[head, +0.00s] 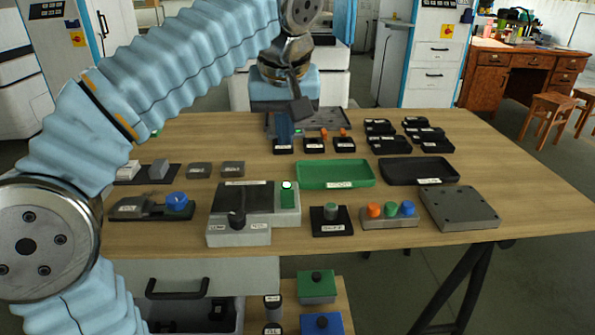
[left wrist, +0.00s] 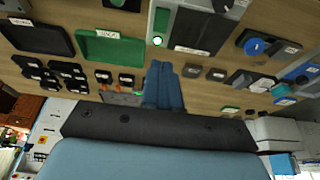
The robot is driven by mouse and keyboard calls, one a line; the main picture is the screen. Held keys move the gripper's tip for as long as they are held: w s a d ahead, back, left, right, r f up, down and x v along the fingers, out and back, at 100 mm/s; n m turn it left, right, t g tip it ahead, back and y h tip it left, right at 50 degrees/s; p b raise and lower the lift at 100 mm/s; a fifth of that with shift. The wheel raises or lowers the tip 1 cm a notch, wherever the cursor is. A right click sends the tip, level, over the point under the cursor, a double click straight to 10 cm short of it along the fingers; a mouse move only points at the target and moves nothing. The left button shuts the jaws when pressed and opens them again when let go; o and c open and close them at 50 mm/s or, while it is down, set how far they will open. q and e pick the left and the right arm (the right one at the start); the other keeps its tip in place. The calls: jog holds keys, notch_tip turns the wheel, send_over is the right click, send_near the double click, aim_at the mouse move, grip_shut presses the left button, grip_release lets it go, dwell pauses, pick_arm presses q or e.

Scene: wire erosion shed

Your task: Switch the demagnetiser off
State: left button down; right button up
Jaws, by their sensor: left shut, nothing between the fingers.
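The likely demagnetiser is a grey box with a dark top plate (head: 243,197) on the near middle of the table. A green switch (head: 288,199) with a bright pale lamp (head: 287,185) sits at its right end. In the left wrist view the green switch (left wrist: 161,20) and lit lamp (left wrist: 157,41) are near the top edge. I cannot tell the switch's position. My left gripper (head: 283,140) is beyond the box, above the table's far part, apart from the switch. Its blue fingers (left wrist: 165,75) are shut and empty. My right gripper is not in view.
A grey block with a black knob (head: 237,221) stands before the box. A green tray (head: 334,174), black tray (head: 419,171) and coloured-button box (head: 390,220) lie to the right. Small black bins (head: 390,145) are behind. A blue-knobbed device (head: 177,203) is left. My left arm covers the left side.

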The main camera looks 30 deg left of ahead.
aim_at(285, 193)
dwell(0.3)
pick_arm(q)
jog(key=x, duration=0.4)
jog(key=b+x, duration=0.1)
jog(key=x, duration=0.4)
jog(key=b+x, duration=0.1)
jog(key=x, duration=0.4)
jog(key=shift+s+d+f, duration=0.15)
jog(key=shift+s+d, duration=0.1)
jog(key=shift+s, duration=0.2)
jog(key=shift+f+b, duration=0.25)
jog(key=shift+b, duration=0.1)
jog(key=shift+w, duration=0.1)
jog(key=shift+f, duration=0.15)
